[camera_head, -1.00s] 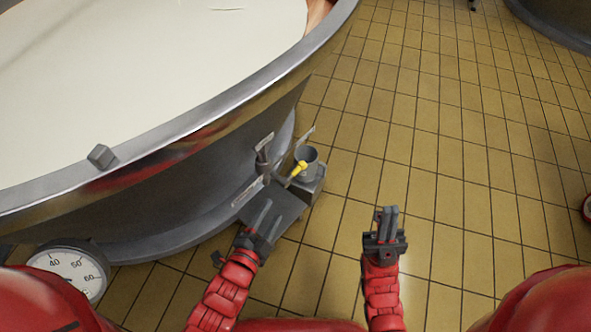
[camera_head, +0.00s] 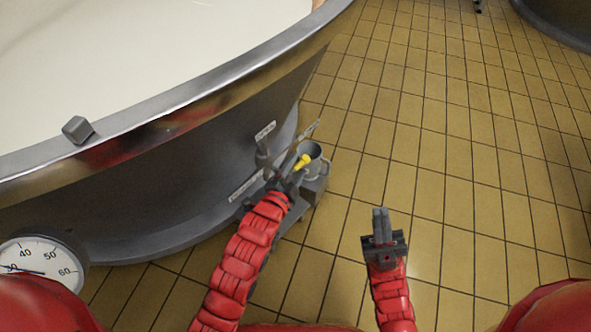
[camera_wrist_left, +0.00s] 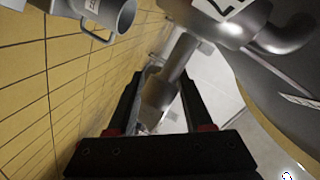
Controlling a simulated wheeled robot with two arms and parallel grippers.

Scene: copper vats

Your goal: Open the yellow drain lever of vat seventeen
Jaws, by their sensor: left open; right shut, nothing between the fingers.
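The yellow lever (camera_head: 303,162) shows just beyond my left gripper (camera_head: 282,180), near the drain fittings at the foot of the steel vat (camera_head: 180,170). I cannot make out yellow on a lever in the left wrist view. There, the left gripper's open fingers (camera_wrist_left: 168,75) stand on either side of a grey metal stem (camera_wrist_left: 170,75); whether they touch it I cannot tell. The vat's number plate (camera_head: 265,131) is too small to read. My right gripper (camera_head: 381,225) is shut and empty, over the floor to the right.
A grey mug (camera_head: 314,160) stands on a grey block beside the drain; it also shows in the left wrist view (camera_wrist_left: 108,14). A dial gauge (camera_head: 40,262) is at the lower left. The tiled floor (camera_head: 450,150) to the right is clear.

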